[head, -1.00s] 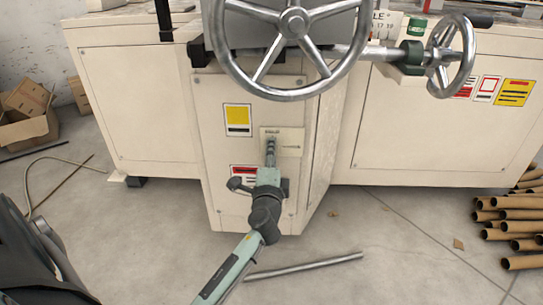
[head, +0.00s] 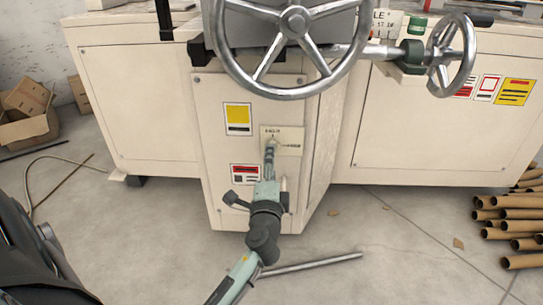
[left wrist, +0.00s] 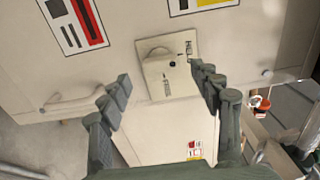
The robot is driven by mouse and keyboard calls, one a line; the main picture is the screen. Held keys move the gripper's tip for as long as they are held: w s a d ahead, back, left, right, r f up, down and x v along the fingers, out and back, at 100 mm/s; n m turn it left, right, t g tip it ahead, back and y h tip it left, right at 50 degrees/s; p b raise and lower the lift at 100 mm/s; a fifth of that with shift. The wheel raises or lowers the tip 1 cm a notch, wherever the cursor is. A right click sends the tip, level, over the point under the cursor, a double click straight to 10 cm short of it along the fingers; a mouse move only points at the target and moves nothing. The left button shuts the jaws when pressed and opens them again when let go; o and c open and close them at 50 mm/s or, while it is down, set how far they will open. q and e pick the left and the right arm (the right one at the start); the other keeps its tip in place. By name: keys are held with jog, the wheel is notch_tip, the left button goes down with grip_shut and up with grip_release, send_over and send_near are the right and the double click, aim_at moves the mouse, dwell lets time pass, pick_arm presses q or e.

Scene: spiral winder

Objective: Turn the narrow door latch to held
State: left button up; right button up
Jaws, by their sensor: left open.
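The narrow door (head: 217,131) is the cream front panel below the large handwheel. A small beige latch plate (head: 292,139) with dark markings is on it; the plate also shows in the left wrist view (left wrist: 181,82). A pale latch knob (left wrist: 157,52) sits on the plate, with a dark dot beside it. Which marking it points to is too small to tell. My left gripper (head: 270,148) is in front of the plate and hides part of it. In the left wrist view the gripper (left wrist: 163,84) is open and empty, its fingers on either side of the plate, apart from the knob.
A large handwheel (head: 292,88) overhangs the door, with a smaller handwheel (head: 449,56) at right. Yellow (head: 238,118) and red (head: 245,174) labels are on the door. Cardboard tubes (head: 515,222) lie at right; a metal rod (head: 312,264) lies on the floor.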

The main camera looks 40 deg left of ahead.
pick_arm(q)
jog(key=v, duration=0.7)
jog(key=shift+s, duration=0.2)
jog(key=shift+d, duration=0.1)
